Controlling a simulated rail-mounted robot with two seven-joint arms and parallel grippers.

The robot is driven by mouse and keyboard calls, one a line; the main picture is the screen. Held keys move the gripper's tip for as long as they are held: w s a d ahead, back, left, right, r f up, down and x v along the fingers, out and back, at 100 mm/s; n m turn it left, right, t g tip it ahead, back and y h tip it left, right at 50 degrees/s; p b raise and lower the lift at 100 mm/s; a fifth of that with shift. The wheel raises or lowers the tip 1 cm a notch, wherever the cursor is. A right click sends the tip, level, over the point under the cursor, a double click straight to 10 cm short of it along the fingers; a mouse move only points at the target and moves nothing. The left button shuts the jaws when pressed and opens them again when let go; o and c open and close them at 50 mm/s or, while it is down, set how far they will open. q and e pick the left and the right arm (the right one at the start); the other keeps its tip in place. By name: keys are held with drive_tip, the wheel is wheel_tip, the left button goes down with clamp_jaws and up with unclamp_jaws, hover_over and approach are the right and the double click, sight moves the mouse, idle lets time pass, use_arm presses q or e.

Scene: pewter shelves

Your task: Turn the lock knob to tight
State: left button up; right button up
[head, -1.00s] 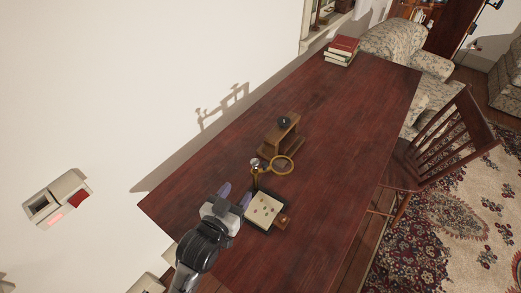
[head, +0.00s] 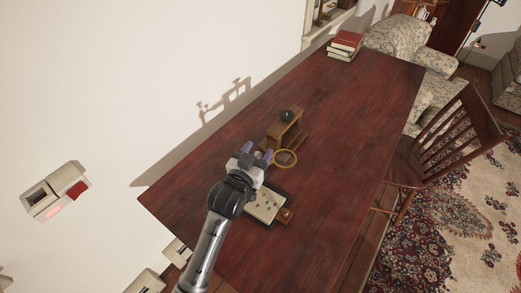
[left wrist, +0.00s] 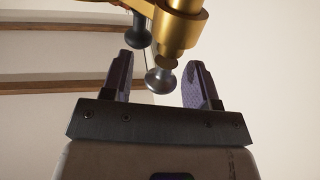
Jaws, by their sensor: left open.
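A brass magnifier stand with a round ring (head: 285,158) stands on the table. My left gripper (head: 257,154) is beside the ring, covering most of the stand's post in the head view. In the left wrist view, the brass arm (left wrist: 182,28) fills the top, with a silver knob (left wrist: 160,80) and a darker knob (left wrist: 138,36) on it. My left gripper (left wrist: 161,66) is open there, and the silver knob shows between its fingers, apart from both. I cannot tell which knob is the lock knob or how tight it is. My right gripper is out of view.
A pale tray (head: 254,216) with small coloured pieces lies under my left arm. A wooden stand (head: 283,131) with a dark round top is just behind the ring. Books (head: 345,45) are at the far end. The right part of the table (head: 340,140) is clear.

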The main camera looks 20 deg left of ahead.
use_arm(q)
drive_tip(key=shift+w, duration=0.75)
drive_tip(key=shift+c, duration=0.2)
